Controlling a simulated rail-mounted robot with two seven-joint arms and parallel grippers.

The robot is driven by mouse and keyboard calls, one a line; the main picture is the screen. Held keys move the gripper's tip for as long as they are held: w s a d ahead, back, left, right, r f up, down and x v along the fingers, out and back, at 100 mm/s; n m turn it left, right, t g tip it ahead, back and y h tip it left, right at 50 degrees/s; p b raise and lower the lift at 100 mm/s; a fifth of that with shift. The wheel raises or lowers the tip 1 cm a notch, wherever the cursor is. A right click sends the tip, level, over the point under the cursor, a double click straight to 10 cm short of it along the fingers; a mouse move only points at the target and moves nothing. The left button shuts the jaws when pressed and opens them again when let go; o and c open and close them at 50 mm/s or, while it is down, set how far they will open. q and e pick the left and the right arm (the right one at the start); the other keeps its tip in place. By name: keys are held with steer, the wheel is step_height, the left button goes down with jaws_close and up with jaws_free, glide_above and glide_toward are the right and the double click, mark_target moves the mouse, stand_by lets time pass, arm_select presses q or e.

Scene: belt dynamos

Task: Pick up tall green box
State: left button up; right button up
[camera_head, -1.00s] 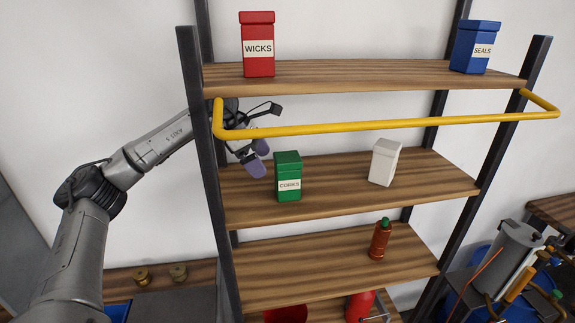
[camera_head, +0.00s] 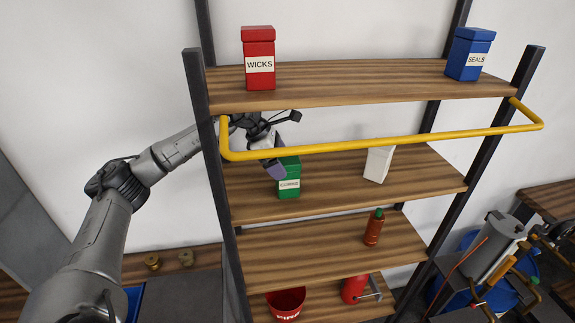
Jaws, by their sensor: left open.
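The tall green box (camera_head: 289,184) with a white label stands upright on the second shelf (camera_head: 330,191), near its left end. My left gripper (camera_head: 272,166) reaches in from the left, behind the shelf's left post and the yellow rail. Its purple-grey fingertip overlaps the upper left of the box in the picture, hiding part of its top. The other fingertip is mostly hidden. The gripper is open, and I cannot tell whether it touches the box. My right gripper is not in view.
A yellow rail (camera_head: 380,143) crosses the shelf front above the green box. A white box (camera_head: 378,164) stands to its right. A red box (camera_head: 258,60) and a blue box (camera_head: 469,55) stand on the top shelf. A reddish-brown bottle (camera_head: 373,229) stands one shelf below.

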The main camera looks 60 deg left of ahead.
arm_select(q)
steer(key=shift+w+d+r+p, duration=0.2)
steer(key=shift+w+d+p, duration=0.15)
steer(key=shift+p, duration=0.2)
steer(key=shift+x, duration=0.8)
steer(key=shift+a, duration=0.15)
steer(key=shift+c, duration=0.4)
steer(key=c, duration=1.1)
